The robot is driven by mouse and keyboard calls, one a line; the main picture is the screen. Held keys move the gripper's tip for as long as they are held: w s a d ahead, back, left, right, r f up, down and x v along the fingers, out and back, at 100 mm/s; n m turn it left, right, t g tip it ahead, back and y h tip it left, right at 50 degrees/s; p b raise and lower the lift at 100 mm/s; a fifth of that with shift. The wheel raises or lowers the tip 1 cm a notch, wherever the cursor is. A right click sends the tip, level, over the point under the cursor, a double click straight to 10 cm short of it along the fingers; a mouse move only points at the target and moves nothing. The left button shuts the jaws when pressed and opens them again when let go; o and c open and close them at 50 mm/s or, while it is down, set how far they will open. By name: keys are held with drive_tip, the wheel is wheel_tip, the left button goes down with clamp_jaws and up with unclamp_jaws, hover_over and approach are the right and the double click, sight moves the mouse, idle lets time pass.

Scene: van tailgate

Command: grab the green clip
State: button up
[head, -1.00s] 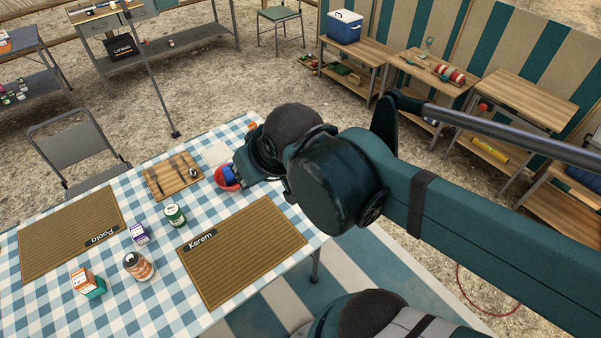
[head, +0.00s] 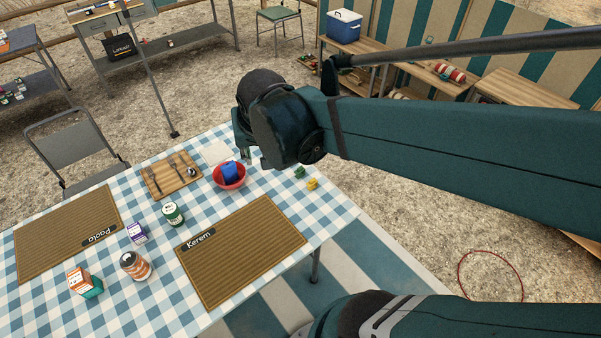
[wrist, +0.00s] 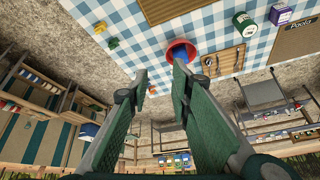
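The small green clip (head: 300,172) lies on the checked tablecloth, right of the red bowl and beside a yellow clip (head: 312,183). In the wrist view the green clip (wrist: 114,43) is at the upper left, near the yellow clip (wrist: 110,17). My gripper (wrist: 160,75) is open and empty, its two fingers spread apart. It is apart from the clip, which lies left of and beyond the fingertips in that view. In the head view my arm's end is above the table's far right corner, and the fingers are mostly hidden.
The red bowl (head: 239,182) holds a blue thing (head: 229,170) and stands close to the clips. A wooden board with cutlery (head: 158,185) is left of it. The Kerem mat (head: 262,256) lies in front. A can (head: 173,214) and a jar (head: 135,265) stand farther left.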

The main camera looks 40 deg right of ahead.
drive_tip(key=w+d+f+m+g+h+b, duration=0.25)
drive_tip(key=w+d+f+m, duration=0.55)
drive_tip(key=d+f, duration=0.4)
drive_tip(key=m+g+b, duration=0.1)
drive_tip(key=m+g, duration=0.2)
drive_tip(key=m, duration=0.1)
approach(300, 167)
wheel_tip(300, 167, down, 2)
drive_tip(key=shift+s+d+f+t+h, duration=0.2)
drive_tip(key=shift+d+f+t+h, duration=0.05)
drive_tip(key=shift+d+f, duration=0.2)
drive_tip(key=shift+b+x, duration=0.4)
drive_tip(key=shift+x, duration=0.85)
drive_tip(key=shift+f, duration=0.1)
drive_tip(key=shift+b+x, duration=0.7)
drive_tip(key=shift+x, duration=1.85)
drive_tip(key=shift+w, duration=0.1)
drive_tip(key=shift+c, duration=0.5)
